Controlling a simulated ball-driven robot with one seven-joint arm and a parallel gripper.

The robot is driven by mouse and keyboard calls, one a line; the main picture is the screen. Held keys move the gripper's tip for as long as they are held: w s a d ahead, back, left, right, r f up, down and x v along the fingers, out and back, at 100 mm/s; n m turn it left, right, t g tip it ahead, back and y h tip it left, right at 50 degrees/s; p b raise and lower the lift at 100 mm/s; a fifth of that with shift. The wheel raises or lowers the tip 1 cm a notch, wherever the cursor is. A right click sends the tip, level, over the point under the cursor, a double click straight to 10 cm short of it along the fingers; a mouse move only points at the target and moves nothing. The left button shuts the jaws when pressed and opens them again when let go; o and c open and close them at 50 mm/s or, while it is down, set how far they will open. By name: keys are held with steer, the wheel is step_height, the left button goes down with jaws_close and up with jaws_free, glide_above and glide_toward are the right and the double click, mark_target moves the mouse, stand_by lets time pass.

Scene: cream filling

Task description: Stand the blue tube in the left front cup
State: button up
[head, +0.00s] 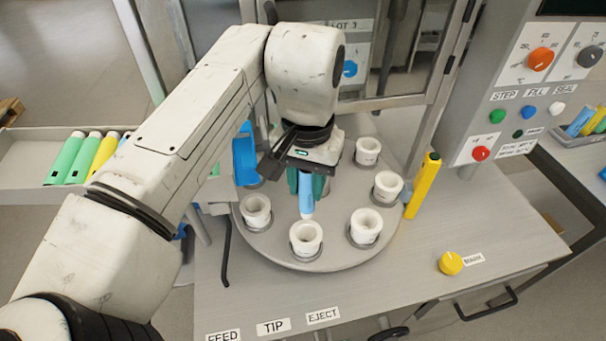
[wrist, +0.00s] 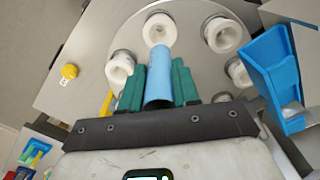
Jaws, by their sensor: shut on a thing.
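My gripper (head: 307,188) is shut on the blue tube (head: 306,205), with its green fingers on either side. The tube points downward above the round turntable, its lower end just behind the front middle cup (head: 305,240) and apart from it in the head view. Another white cup (head: 256,212) stands to the left of that one. In the wrist view the tube (wrist: 159,75) sits between the fingers (wrist: 157,82), and its far end overlaps the near wall of a cup (wrist: 160,28). The cups' insides look empty where they show.
More white cups stand at the right (head: 366,228) and farther back (head: 388,187) on the turntable (head: 335,258). A blue tray (head: 246,155) is left of my gripper. A yellow post (head: 423,185) rises at the right edge. A tray of green and yellow tubes (head: 22,160) is far left.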

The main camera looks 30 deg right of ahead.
mark_target(306, 216)
steer(key=shift+f+b, duration=2.25)
steer(key=shift+f, duration=0.45)
steer(key=shift+a+p, duration=0.1)
steer(key=shift+p, duration=0.3)
steer(key=shift+f, duration=0.2)
steer(key=shift+f+b, duration=0.8)
steer(key=shift+f, duration=0.9)
steer(key=shift+f, duration=0.15)
steer(key=o, duration=1.1)
steer(key=shift+c, duration=0.2)
